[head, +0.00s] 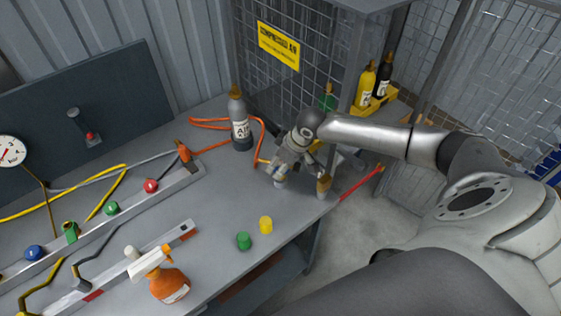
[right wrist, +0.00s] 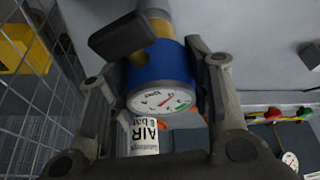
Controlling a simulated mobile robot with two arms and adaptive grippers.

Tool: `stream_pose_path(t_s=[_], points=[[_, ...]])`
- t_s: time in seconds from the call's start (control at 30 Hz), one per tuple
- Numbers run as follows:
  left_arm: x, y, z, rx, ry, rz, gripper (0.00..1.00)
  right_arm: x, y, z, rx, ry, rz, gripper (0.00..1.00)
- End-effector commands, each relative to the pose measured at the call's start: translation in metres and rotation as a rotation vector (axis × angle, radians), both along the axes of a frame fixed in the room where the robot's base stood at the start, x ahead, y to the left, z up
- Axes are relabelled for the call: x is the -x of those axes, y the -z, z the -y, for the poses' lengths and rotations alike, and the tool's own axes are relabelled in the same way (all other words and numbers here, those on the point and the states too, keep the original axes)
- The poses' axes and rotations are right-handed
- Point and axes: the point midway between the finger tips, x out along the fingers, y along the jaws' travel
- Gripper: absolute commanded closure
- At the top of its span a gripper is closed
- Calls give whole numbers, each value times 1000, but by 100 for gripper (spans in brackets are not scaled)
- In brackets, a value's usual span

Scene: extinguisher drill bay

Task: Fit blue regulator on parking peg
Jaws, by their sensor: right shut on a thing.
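My right gripper (head: 300,185) is over the right end of the bench, near its edge. In the right wrist view, its fingers (right wrist: 155,100) are shut on the blue regulator (right wrist: 158,68), a blue body with a white-faced gauge, a dark knob and a brass part. In the head view the gripper mostly hides the regulator. A grey bottle labelled AIR (head: 239,125) stands upright left of the gripper and also shows beyond the regulator in the right wrist view (right wrist: 148,138). I cannot tell for sure which thing is the parking peg. My left gripper is not in view.
Green (head: 244,241) and yellow (head: 265,224) caps stand on the bench (head: 215,215) near its front edge. An orange spray bottle (head: 170,285) and a rail with coloured knobs (head: 110,222) are at left. Orange hose (head: 208,122) lies behind. Yellow and black bottles (head: 366,88) stand by the mesh cage.

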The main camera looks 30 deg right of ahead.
Motion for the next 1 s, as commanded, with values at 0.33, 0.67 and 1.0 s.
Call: stream_pose_path(t_s=[0.33, 0.67, 1.0], points=[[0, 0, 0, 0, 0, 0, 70, -1, 0, 0, 0, 0, 3, 79], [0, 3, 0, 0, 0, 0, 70, -1, 5, 0, 0, 0, 3, 79], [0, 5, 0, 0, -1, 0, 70, -1, 11, 0, 0, 0, 2, 79]])
